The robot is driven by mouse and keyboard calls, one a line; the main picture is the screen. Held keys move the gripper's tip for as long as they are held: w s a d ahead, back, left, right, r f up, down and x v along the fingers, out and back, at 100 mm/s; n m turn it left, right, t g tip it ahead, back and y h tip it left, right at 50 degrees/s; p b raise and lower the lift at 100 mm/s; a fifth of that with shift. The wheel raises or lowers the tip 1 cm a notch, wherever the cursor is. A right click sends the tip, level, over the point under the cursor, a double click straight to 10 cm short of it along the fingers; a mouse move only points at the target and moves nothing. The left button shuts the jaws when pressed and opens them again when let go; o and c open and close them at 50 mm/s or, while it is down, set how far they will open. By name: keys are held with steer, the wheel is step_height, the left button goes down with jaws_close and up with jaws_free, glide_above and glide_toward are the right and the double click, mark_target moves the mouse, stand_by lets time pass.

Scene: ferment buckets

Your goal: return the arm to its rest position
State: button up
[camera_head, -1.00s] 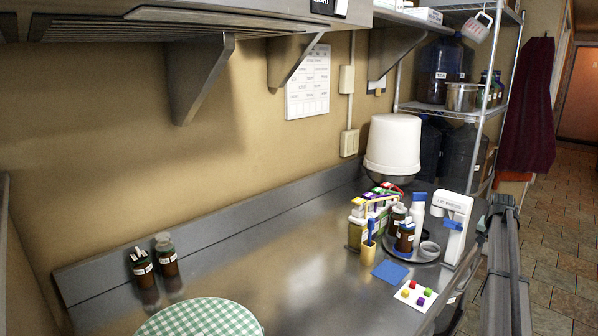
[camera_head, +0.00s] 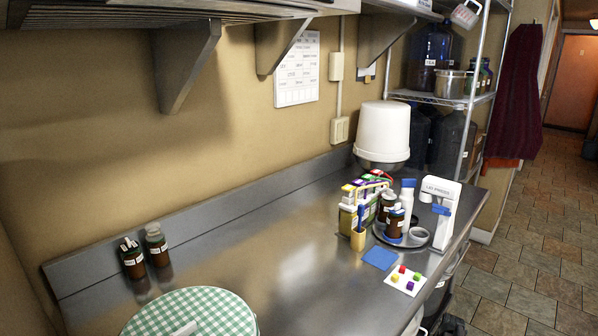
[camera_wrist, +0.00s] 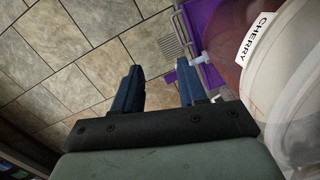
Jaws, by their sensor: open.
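My gripper (camera_wrist: 158,90) shows in the wrist view with its two blue fingers apart and nothing between them. It is over the tiled floor (camera_wrist: 60,75), beside a bucket (camera_wrist: 245,70) labelled CHERRY that stands at the right of the view. A small pale spigot-like part (camera_wrist: 198,60) of the bucket lies close to the right finger. I cannot tell whether they touch. In the head view my gripper and arm are not seen.
A steel counter (camera_head: 300,262) holds a round checked cloth cover (camera_head: 190,312), brown bottles (camera_head: 133,262), a white bucket (camera_head: 383,132), a round tray (camera_head: 385,238) with bottles, a white LID PRESS device (camera_head: 440,205), a blue square (camera_head: 380,258) and a colour card (camera_head: 405,280). Tiled floor lies open at right.

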steer(key=s+a+f+n+g, duration=0.2)
steer(key=s+a+f+n, duration=0.3)
steer(key=s+a, duration=0.75)
steer(key=s+a+f+n+g, duration=0.3)
steer(key=s+a+f, duration=0.4)
steer(key=s+a, duration=0.55)
steer(key=s+a+n+g+h, duration=0.1)
steer(key=s+a+n, duration=0.2)
steer(key=s, duration=0.9)
steer(key=shift+a+f+n+g, duration=0.35)
steer(key=shift+f+n+g, duration=0.05)
steer(key=shift+f+n, duration=0.1)
